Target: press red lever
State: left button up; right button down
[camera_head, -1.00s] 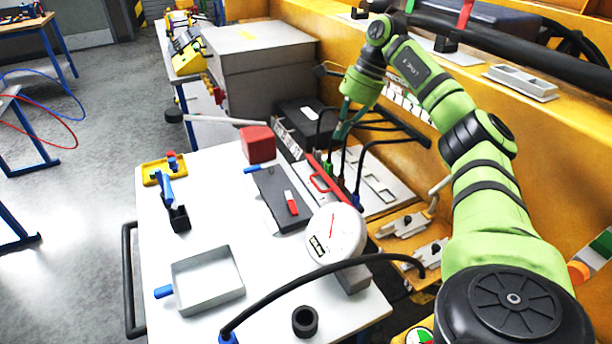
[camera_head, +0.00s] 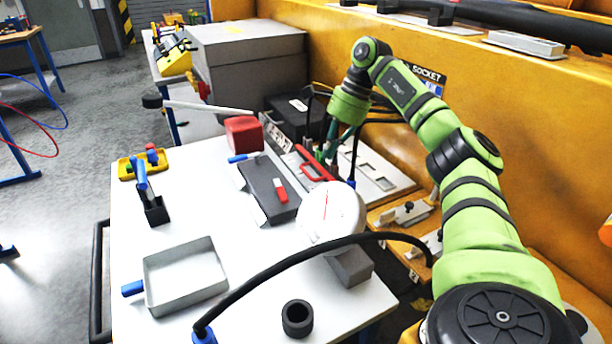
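A red lever (camera_head: 318,171), a slim bar with a loop-like handle, lies at the back right edge of the white table, beside a pale plate with slots. My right arm reaches in from the lower right. Its gripper (camera_head: 330,146) points down just above and behind the red lever. The fingers are small and overlap dark cables, so I cannot tell whether they touch the lever or how far they are apart. A small red switch (camera_head: 280,189) sits on a dark grey box (camera_head: 262,183) nearer the table's middle. My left gripper is not in view.
On the white table (camera_head: 205,215) stand a red block (camera_head: 242,134), a round white gauge (camera_head: 331,214), a grey tray (camera_head: 186,275), a black ring (camera_head: 297,318) and a blue-handled tool (camera_head: 141,175). A thick black cable (camera_head: 300,272) arches across the front. A yellow wall closes the right side.

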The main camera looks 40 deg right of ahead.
aim_at(280, 190)
jog(key=x, duration=0.9)
jog(key=shift+a+f, duration=0.15)
jog(key=shift+f, duration=0.1)
jog(key=a, duration=0.1)
jog(key=w+a+p, duration=0.1)
jog(key=a, duration=0.1)
jog(key=shift+w+p, duration=0.3)
jog(key=shift+p, duration=0.1)
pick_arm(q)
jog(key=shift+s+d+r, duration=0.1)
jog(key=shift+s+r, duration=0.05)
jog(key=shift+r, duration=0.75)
pick_arm(e)
jog(key=shift+w+a+f, duration=0.1)
jog(key=shift+w+a, duration=0.1)
jog(key=shift+a, duration=0.1)
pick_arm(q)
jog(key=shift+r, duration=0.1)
pick_arm(e)
jog(key=shift+a, duration=0.15)
